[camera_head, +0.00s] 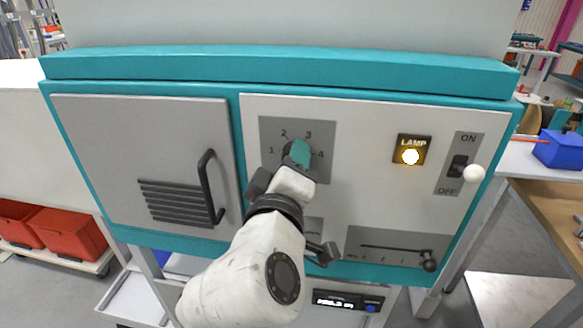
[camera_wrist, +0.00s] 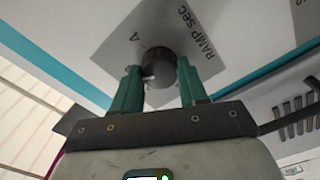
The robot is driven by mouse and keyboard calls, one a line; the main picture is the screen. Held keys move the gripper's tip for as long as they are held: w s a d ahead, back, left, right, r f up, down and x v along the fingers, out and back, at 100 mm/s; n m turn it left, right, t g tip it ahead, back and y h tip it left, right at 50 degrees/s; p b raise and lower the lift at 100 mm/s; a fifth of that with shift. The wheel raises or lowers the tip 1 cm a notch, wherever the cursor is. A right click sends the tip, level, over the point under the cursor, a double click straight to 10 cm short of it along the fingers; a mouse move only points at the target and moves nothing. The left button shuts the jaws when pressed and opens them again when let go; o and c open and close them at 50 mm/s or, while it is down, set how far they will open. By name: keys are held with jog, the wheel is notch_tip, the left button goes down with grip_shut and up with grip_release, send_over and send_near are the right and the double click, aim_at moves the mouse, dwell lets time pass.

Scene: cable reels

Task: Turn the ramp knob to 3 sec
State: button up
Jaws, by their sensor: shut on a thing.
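The ramp knob (camera_wrist: 160,62) is a dark round knob on a grey plate marked "RAMP SEC" in the wrist view. In the head view its grey dial plate (camera_head: 270,132) shows the numbers 1, 2, 3 and 4 in an arc. The knob there is mostly hidden behind my gripper (camera_head: 298,153). In the wrist view the two teal fingers of my gripper (camera_wrist: 158,76) are on either side of the knob, shut on it. A small pale mark shows at the knob's lower left edge in the wrist view. I cannot tell which number the knob points to.
Right of the dial are a lit lamp (camera_head: 411,156), an ON/OFF switch (camera_head: 458,167) with a white ball nearby, and a slider (camera_head: 429,264) at the right of its track. A grey door (camera_head: 100,140) with a black handle (camera_head: 209,188) is on the left.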

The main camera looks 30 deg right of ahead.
jog(key=shift+f, duration=0.15)
jog(key=o, duration=1.1)
jog(key=shift+c, duration=0.2)
jog(key=shift+s+a, duration=0.1)
jog(key=b+v, duration=0.1)
jog(key=v, duration=0.9)
jog(key=shift+s+a, duration=0.15)
jog(key=shift+s, duration=0.1)
jog(key=s+d+f+g+y, duration=0.1)
jog(key=d+f+g, duration=0.1)
jog(key=d+f, duration=0.35)
jog(key=d+f+m+g+y, duration=0.1)
jog(key=d+f+g+y, duration=0.1)
jog(key=f, duration=0.7)
jog(key=s+d+f+g+y, duration=0.1)
jog(key=d+f+g, duration=0.1)
jog(key=d+f, duration=0.35)
jog(key=s+d+f+m+g+y+p, duration=0.1)
jog(key=s+f+m+g+y, duration=0.3)
jog(key=s+f, duration=1.5)
jog(key=g+y, duration=0.2)
jog(key=g, duration=0.1)
jog(key=shift+d+f+g, duration=0.2)
jog(key=shift+f+g, duration=0.1)
jog(key=shift+f, duration=0.05)
